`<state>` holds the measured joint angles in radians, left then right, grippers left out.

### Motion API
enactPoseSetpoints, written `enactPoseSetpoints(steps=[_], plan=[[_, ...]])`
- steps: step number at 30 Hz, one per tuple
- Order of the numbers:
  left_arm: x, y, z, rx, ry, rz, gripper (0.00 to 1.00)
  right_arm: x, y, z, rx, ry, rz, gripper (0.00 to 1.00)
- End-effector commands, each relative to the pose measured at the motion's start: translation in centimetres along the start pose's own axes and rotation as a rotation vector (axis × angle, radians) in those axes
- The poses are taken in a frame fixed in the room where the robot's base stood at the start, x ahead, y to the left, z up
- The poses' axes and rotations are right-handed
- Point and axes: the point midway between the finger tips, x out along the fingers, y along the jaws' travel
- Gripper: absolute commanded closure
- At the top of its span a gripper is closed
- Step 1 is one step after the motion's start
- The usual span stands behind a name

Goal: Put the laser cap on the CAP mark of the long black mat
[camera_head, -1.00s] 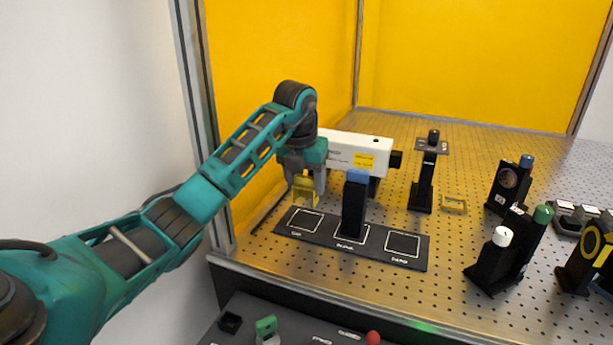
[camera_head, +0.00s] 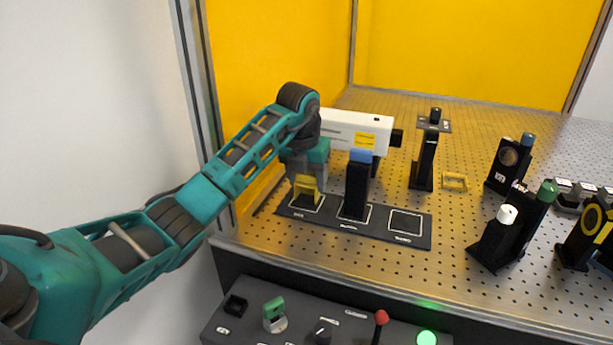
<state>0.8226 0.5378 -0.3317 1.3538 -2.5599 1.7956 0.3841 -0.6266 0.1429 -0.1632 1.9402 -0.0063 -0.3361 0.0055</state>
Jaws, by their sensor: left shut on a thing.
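My left gripper (camera_head: 306,188) points down over the left square of the long black mat (camera_head: 384,224). It is shut on the yellow laser cap (camera_head: 305,190), whose lower part is at or just above that left square. The square's label is too small to read surely now, but it is the mat's leftmost one. I cannot tell whether the cap touches the mat. A black post with a blue top (camera_head: 357,186) stands upright on the middle square. The right square (camera_head: 405,223) is empty. My right gripper is not in view.
The white laser box (camera_head: 355,132) is just behind the gripper. Black mounts (camera_head: 424,160) stand farther right, with a flat yellow frame (camera_head: 454,182) on the perforated table. A control panel (camera_head: 290,318) with a red-topped lever and lit green button is below the front edge.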

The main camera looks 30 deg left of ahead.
Motion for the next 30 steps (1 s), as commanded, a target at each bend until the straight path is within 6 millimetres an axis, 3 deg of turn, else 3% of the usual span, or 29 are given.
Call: enactPoseSetpoints(steps=[25,26,30], plan=[[0.81,0.02,-0.22,0.001,0.001,0.001,0.62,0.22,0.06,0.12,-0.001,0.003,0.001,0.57],[0.81,0.02,-0.22,0.001,0.001,0.001,0.41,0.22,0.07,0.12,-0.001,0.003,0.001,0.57],[0.79,0.01,-0.21,0.001,0.001,0.0,0.28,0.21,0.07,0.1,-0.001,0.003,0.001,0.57]])
